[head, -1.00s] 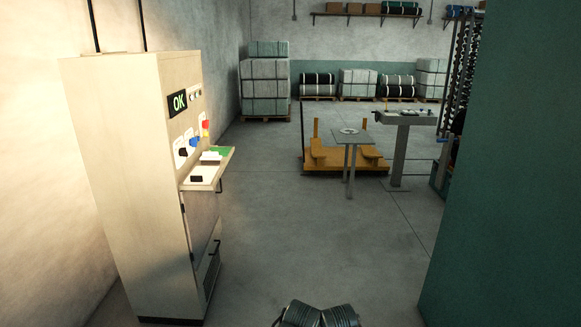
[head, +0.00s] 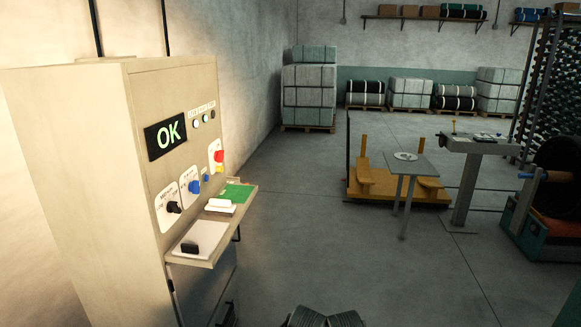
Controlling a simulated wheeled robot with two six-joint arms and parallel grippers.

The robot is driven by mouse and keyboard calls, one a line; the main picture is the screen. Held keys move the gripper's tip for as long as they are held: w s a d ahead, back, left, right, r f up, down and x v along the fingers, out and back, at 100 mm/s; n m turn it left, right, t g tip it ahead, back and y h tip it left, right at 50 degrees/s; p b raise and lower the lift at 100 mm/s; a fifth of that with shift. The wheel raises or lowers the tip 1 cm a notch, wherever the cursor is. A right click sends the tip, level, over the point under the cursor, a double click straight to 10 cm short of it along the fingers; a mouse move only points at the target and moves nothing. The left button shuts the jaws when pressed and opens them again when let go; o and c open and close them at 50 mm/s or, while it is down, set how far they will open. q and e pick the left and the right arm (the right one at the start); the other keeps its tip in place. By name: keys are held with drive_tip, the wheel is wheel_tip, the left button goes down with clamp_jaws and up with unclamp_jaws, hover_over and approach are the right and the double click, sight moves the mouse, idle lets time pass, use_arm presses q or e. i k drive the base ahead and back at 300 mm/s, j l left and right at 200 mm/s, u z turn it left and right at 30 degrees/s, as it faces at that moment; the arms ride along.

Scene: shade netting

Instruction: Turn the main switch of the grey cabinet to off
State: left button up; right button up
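The cabinet (head: 95,150) stands at the left and looks beige in the warm light. Its panel has a lit display (head: 165,132) reading "OK". A red switch with yellow below it (head: 219,158) sits on a white plate at the panel's far end. Nearer on the panel are a blue knob (head: 194,187) and a black knob (head: 173,207) on white plates. The plate labels are too small to read, and the red switch's position cannot be told. Neither of my grippers shows; only dark ribbed parts of mine appear at the bottom edge.
A small grey table (head: 423,166) and a yellow platform (head: 368,187) stand farther right. The floor (head: 340,240) between is clear.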

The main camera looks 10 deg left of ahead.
sight(219, 155)
drive_tip(key=i, duration=0.85)
drive_tip(key=i+l+u, duration=0.1)
drive_tip(key=i, duration=0.75)
